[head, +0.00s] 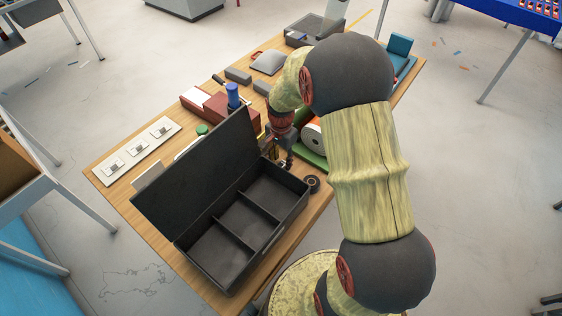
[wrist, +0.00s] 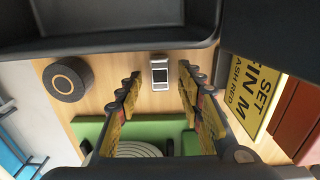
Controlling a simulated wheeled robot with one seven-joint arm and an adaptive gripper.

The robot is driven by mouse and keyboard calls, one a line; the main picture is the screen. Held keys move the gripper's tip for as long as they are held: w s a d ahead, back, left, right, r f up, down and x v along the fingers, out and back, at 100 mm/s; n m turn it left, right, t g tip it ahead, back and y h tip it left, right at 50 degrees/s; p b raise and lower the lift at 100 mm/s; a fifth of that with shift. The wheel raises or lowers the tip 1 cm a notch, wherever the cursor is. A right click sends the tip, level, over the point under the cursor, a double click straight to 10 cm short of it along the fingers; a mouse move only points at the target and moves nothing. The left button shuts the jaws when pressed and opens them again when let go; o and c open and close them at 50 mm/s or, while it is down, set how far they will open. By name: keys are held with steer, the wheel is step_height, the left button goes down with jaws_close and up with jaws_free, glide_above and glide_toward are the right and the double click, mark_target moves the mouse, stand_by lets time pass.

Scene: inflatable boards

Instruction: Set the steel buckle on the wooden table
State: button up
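In the wrist view a small steel buckle (wrist: 160,73) lies on the bare wood of the wooden table (wrist: 115,72). My gripper (wrist: 160,80) is open, with one finger on each side of the buckle and a gap of wood showing on both sides. In the head view my gripper (head: 276,146) is low over the table (head: 108,166), just behind the black case, and partly hidden by my arm and the case lid. The buckle between the fingers cannot be made out there. Several similar metal pieces sit on a white board (head: 126,163) at the table's left.
An open black case (head: 272,240) with three compartments stands at the front, its lid (head: 200,170) raised beside my gripper. A black ring (head: 312,183) lies right of it; a green item (wrist: 170,133) and a yellow sign (wrist: 257,82) are close to the fingers.

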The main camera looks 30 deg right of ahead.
step_height(320, 180, up, 11)
steer(key=p, duration=0.3)
step_height(320, 180, up, 14)
steer(key=r+n+t, duration=0.1)
steer(key=n+t, duration=0.2)
steer(key=n, duration=0.3)
glide_above(281, 165)
steer(key=s+a, duration=0.7)
steer(key=a, duration=0.1)
steer(key=s+a+r+n+t, duration=0.1)
steer(key=s+a+r+n, duration=0.1)
steer(key=s, duration=0.4)
steer(key=s+a+r+n+t, duration=0.1)
steer(key=s+a+r+n, duration=0.2)
steer(key=s+n, duration=0.3)
steer(key=shift+s+a+r+t, duration=0.35)
steer(key=shift+s+a, duration=0.2)
steer(key=shift+a, duration=0.2)
steer(key=shift+c, duration=0.9)
steer(key=shift+a, duration=0.1)
